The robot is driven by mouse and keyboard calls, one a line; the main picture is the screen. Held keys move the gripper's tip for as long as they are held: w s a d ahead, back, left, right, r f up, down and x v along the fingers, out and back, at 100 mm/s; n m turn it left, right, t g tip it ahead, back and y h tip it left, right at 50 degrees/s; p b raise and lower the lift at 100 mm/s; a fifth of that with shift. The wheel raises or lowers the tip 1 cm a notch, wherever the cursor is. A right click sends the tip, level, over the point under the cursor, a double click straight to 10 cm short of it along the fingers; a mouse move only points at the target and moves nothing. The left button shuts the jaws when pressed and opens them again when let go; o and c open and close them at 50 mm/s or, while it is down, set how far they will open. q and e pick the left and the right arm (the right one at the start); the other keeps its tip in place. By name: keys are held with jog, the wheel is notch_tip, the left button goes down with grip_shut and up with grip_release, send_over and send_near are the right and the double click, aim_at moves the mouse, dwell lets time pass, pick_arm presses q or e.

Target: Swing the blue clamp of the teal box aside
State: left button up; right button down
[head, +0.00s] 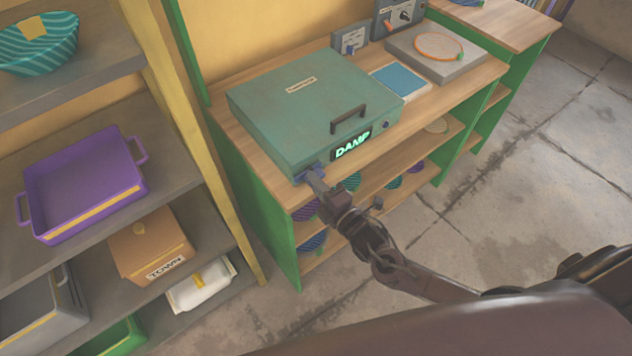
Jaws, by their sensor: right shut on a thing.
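The teal box (290,105) sits closed on the wooden bench, with a dark handle (348,118) and a lit "DAMP" sign (352,144) on its front. The blue clamp (299,178) is at the box's front left corner, partly hidden by my right gripper. My right gripper (314,178) reaches up to that corner from the lower right and is shut on the blue clamp. How far the clamp is turned is too small to tell. My left gripper is not in view.
A blue pad (400,80) and a grey block with an orange ring (438,46) lie right of the box. Grey control boxes (349,39) stand behind. Shelves at left hold a purple tray (85,185) and other containers. Open floor (520,190) lies at right.

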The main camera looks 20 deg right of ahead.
jog(key=shift+f, duration=0.1)
dwell(0.3)
jog(key=c, duration=1.4)
grip_release()
jog(key=shift+c, duration=0.2)
jog(key=b+v, duration=0.1)
jog(key=v, duration=0.7)
jog(key=shift+w, duration=0.1)
jog(key=s+d+f+m+g+h, duration=0.2)
jog(key=s+d+f+m+g, duration=0.15)
jog(key=f, duration=0.65)
jog(key=s+d+f+m+g+h, duration=0.2)
jog(key=s+d+f+m, duration=0.15)
jog(key=f, duration=0.65)
jog(key=s+d+f+m+g+h, duration=0.2)
jog(key=d+f+m+g, duration=0.15)
jog(key=f, duration=0.55)
jog(key=s+a+f+m+g, duration=0.1)
jog(key=s+f+m+g, duration=0.1)
jog(key=s, duration=0.6)
jog(key=s+a+f+m+g, duration=0.2)
jog(key=s+f+m, duration=0.2)
jog(key=s+f, duration=0.3)
jog(key=s+a+f+m+g, duration=0.1)
jog(key=s+f+m+g, duration=0.2)
jog(key=s, duration=0.6)
jog(key=shift+a+f, duration=0.3)
jog(key=shift+f, duration=0.55)
